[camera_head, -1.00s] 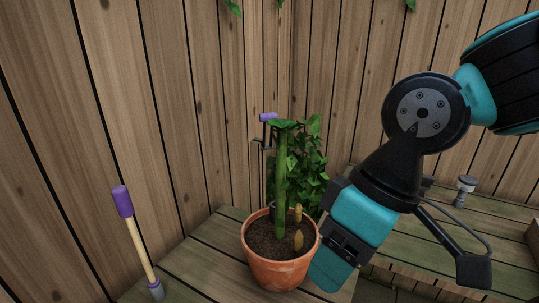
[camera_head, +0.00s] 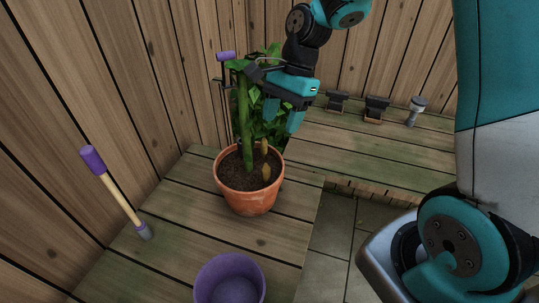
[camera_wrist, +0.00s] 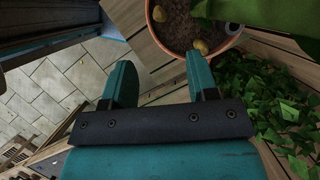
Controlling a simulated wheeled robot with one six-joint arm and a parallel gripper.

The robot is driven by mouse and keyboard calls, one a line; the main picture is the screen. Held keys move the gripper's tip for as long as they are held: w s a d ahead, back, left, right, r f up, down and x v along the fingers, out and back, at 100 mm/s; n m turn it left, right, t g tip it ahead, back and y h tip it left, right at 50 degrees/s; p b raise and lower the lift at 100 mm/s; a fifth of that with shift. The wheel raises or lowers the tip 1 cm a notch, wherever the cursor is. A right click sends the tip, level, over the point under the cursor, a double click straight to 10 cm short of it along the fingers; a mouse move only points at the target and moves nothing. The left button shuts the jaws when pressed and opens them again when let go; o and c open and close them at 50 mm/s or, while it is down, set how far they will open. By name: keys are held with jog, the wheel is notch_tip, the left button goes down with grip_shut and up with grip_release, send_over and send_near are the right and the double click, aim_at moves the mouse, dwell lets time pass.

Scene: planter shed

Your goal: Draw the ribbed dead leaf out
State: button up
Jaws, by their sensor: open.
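A terracotta pot (camera_head: 250,200) of dark soil stands on the wooden bench, with a thick green stem (camera_head: 246,125) rising from it. Two brownish-yellow dead leaves stand upright in the soil to the right of the stem, a lower one (camera_head: 266,172) and an upper one (camera_head: 264,147). I cannot tell which is ribbed. The wrist view shows small yellowish leaf tops in the soil (camera_wrist: 200,46). My gripper (camera_head: 282,120) is open and empty, above and to the right of the leaves, touching none. In the wrist view its fingers (camera_wrist: 161,75) point toward the pot's rim.
A purple bucket (camera_head: 230,285) stands in front of the pot. A purple-handled tool (camera_head: 115,190) leans at the left wall. Dark small items (camera_head: 375,108) and a grey fitting (camera_head: 416,110) sit on the right bench.

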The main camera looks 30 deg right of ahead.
aim_at(266, 166)
jog(key=x, duration=1.3)
jog(key=shift+a+f+p, duration=0.1)
jog(key=shift+f+p, duration=0.15)
jog(key=shift+p, duration=0.15)
grip_shut()
jog(key=shift+r, duration=0.1)
jog(key=shift+r+p, duration=0.7)
jog(key=shift+p, duration=0.1)
jog(key=shift+r+p, duration=1.8)
jog(key=shift+p, duration=0.05)
